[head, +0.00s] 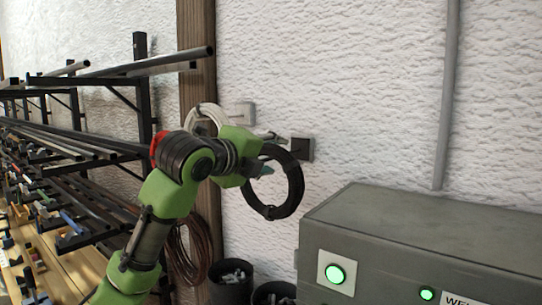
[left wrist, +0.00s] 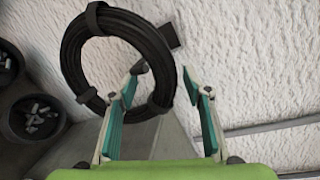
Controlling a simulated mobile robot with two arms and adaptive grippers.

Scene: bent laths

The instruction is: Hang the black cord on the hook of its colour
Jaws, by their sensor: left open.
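The black cord (head: 298,190) is a round coil with dark ties, upright near the white wall at the black hook's square plate (head: 302,149). The coil (left wrist: 72,60) fills the upper left of the left wrist view, with the dark plate (left wrist: 168,36) just beyond its upper right. It appears to hang there, but the contact with the hook is hidden. My left gripper (head: 267,155) is open at the coil. In the left wrist view its fingers (left wrist: 164,72) stand apart on either side of the coil's right band, one inside the ring, one outside. My right gripper is out of view.
A white coil (head: 208,110) hangs beside a pale hook plate (head: 243,113). A brown coil (head: 190,255) is lower, by the wooden post (head: 197,80). A grey cabinet (head: 400,220) with green lights stands right. Dark bins (head: 230,288) stand below; a bar rack (head: 75,130) is left.

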